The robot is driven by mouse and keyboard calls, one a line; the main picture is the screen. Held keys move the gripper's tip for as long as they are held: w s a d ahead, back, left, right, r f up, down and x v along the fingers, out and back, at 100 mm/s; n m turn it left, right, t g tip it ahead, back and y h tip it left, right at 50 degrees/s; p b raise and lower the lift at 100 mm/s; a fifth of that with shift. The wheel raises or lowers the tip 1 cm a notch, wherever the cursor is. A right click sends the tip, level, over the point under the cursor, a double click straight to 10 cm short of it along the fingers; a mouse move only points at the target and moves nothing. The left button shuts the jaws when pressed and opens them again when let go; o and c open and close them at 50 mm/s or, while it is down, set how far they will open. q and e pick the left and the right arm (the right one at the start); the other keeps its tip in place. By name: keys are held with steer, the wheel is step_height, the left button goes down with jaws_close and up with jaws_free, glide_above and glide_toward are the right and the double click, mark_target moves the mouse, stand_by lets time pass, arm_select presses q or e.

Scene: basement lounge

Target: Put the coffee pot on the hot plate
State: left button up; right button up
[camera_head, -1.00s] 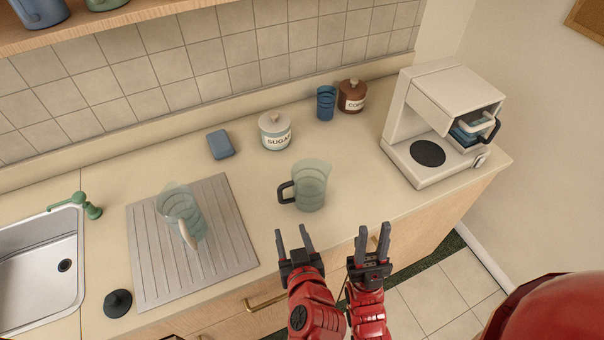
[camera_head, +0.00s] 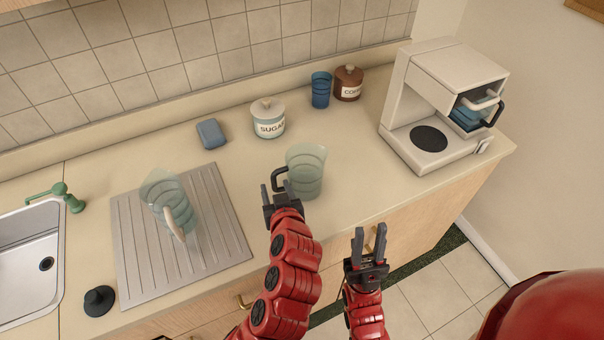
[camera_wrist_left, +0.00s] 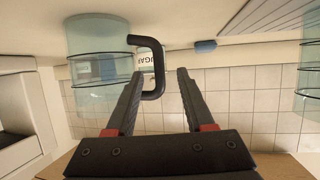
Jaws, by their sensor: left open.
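The coffee pot (camera_head: 308,172), clear glass with a black handle (camera_head: 279,180), stands upright on the counter. The hot plate (camera_head: 429,138) is a bare black disc on the white coffee maker's base. My left gripper (camera_head: 276,190) is open at the pot's handle side. In the left wrist view, the handle (camera_wrist_left: 157,68) shows between the open fingertips, nearer the left finger, and the pot (camera_wrist_left: 95,60) is to the left; I cannot tell whether they touch. My right gripper (camera_head: 369,235) is open and empty in front of the counter edge.
A second glass jug (camera_head: 168,200) with a beige handle stands on the drainboard (camera_head: 215,215). The sugar jar (camera_head: 268,120), blue glass (camera_head: 321,90) and coffee jar (camera_head: 347,84) stand at the back. The counter between pot and coffee maker (camera_head: 400,160) is clear.

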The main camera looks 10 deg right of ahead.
mark_target(274, 184)
arm_select(q)
steer(key=p+x, duration=0.1)
steer(key=x, duration=0.2)
steer(key=shift+w, duration=0.2)
steer(key=shift+w+f, duration=0.2)
steer(key=shift+f, duration=0.05)
steer(key=shift+c, duration=0.2)
jaws_close()
stand_by(0.9)
